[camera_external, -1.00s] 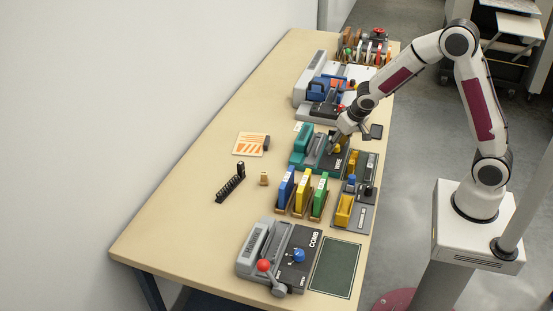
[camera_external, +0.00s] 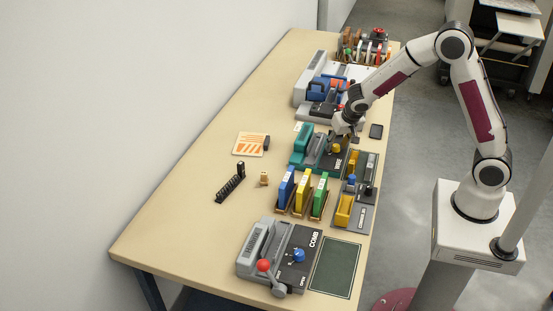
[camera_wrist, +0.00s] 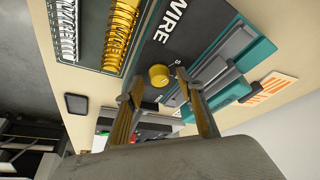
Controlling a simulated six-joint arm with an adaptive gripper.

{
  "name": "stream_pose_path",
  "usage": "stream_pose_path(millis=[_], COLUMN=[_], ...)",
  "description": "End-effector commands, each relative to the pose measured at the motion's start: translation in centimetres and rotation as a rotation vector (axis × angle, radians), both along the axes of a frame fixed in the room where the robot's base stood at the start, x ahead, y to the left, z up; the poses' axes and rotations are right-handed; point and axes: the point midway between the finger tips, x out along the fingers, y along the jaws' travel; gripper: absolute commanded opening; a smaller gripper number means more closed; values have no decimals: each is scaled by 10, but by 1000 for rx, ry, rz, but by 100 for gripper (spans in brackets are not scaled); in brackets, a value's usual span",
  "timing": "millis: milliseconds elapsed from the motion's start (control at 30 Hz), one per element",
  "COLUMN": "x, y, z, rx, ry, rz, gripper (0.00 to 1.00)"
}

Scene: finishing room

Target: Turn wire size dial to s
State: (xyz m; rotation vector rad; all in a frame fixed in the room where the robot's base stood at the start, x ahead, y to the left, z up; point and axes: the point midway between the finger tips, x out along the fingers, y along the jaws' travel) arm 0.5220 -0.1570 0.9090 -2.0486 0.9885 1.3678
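The wire size dial is a round yellow knob (camera_wrist: 159,75) on the dark panel of the teal wire machine (camera_wrist: 262,52). It also shows in the external view (camera_external: 336,148), just below my gripper (camera_external: 339,132). In the wrist view my gripper (camera_wrist: 160,80) is open, with one finger on each side of the dial and the dial near the fingertips. I cannot tell whether either finger touches it. A small white mark, possibly an S, is beside the dial. The dial's pointer is not clear.
White and gold wire combs (camera_wrist: 122,25) lie in a tray beside the panel. A dark flat phone-like object (camera_external: 376,131) lies near the table edge. Blue, yellow and green holders (camera_external: 302,193) and the comb machine (camera_external: 290,256) stand toward the front.

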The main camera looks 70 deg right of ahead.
Motion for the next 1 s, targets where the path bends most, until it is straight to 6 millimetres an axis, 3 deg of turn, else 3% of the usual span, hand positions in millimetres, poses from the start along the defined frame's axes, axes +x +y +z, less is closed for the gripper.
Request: stream_pose_path(millis=[667,1000], x=[-18,-28], y=[24,25], z=[73,68], rx=[0,-26], ry=[-3,78], rz=[-18,116], gripper=[38,38])
